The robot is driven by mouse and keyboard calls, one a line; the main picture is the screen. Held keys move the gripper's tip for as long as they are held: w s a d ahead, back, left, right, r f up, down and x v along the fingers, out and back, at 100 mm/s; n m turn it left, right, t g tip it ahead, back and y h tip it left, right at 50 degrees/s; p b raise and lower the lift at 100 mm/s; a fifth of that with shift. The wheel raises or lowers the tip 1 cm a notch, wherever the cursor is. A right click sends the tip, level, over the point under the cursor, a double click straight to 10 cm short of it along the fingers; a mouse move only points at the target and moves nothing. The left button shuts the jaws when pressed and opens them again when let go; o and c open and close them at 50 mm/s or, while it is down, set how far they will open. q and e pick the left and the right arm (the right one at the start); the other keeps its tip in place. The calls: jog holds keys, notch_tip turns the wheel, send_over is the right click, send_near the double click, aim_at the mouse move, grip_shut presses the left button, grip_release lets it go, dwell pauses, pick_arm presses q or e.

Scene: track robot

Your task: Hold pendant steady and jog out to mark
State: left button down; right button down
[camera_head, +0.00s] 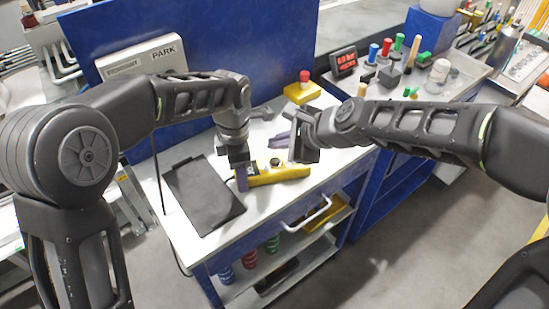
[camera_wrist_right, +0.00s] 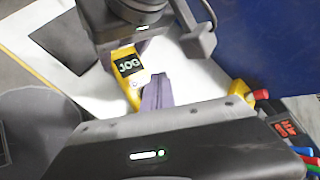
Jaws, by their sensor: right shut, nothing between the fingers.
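The yellow pendant (camera_head: 290,173) lies on the white bench top, with a dark round control (camera_head: 275,162) on it. A small display (camera_head: 345,61) with red characters stands behind right.
A black pad (camera_head: 203,192) lies left of the pendant. A yellow box with a red button (camera_head: 303,84) stands behind. A PARK panel (camera_head: 145,57) is at the back left. Colored cylinders (camera_head: 387,47) stand on the right bench. A drawer handle (camera_head: 307,215) juts from the front.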

aim_at(277, 161)
jog(key=shift+f, duration=1.1)
jog(key=shift+f, duration=0.1)
dwell(1.1)
jog(key=shift+f, duration=0.35)
jog(key=shift+f, duration=0.5)
dwell(3.2)
jog(key=shift+r, duration=0.15)
dwell(0.9)
jog(key=shift+r, duration=0.8)
